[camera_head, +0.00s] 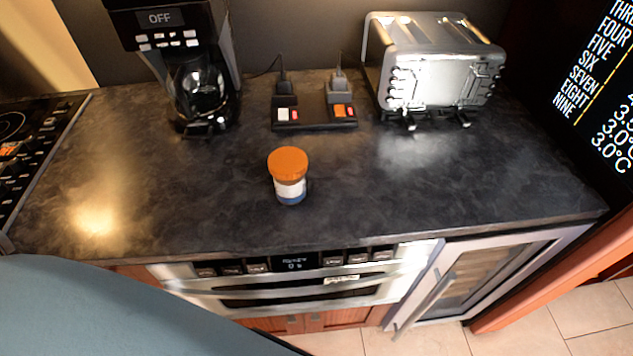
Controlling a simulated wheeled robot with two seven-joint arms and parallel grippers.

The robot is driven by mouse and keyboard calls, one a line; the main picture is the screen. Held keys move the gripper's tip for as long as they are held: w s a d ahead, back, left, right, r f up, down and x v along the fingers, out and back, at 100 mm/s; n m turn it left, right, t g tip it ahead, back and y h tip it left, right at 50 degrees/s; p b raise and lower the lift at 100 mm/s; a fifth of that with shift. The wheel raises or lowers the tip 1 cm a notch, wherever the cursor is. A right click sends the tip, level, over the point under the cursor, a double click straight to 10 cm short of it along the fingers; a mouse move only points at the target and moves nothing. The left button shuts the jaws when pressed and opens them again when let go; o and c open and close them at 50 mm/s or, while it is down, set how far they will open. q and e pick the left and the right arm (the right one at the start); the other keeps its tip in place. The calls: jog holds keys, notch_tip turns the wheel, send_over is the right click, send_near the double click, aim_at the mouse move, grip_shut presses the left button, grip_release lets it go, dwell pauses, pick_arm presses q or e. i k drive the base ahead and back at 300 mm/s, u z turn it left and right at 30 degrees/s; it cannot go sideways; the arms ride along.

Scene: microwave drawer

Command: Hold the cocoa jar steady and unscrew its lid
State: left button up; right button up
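The cocoa jar (290,190) stands upright on the dark countertop, near the middle. It has a white and blue body. Its orange lid (288,163) sits on top of the jar. Nothing touches the jar or the lid. Neither my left gripper nor my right gripper shows in the head view.
A coffee maker (160,40) with a glass pot stands at the back left, a silver toaster (430,75) at the back right. A power strip (314,118) with plugs lies between them. A stove (30,150) is at far left. The counter around the jar is clear.

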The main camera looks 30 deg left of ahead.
aim_at(290, 193)
jog(key=k, duration=0.85)
jog(key=u, duration=1)
jog(key=i, duration=0.45)
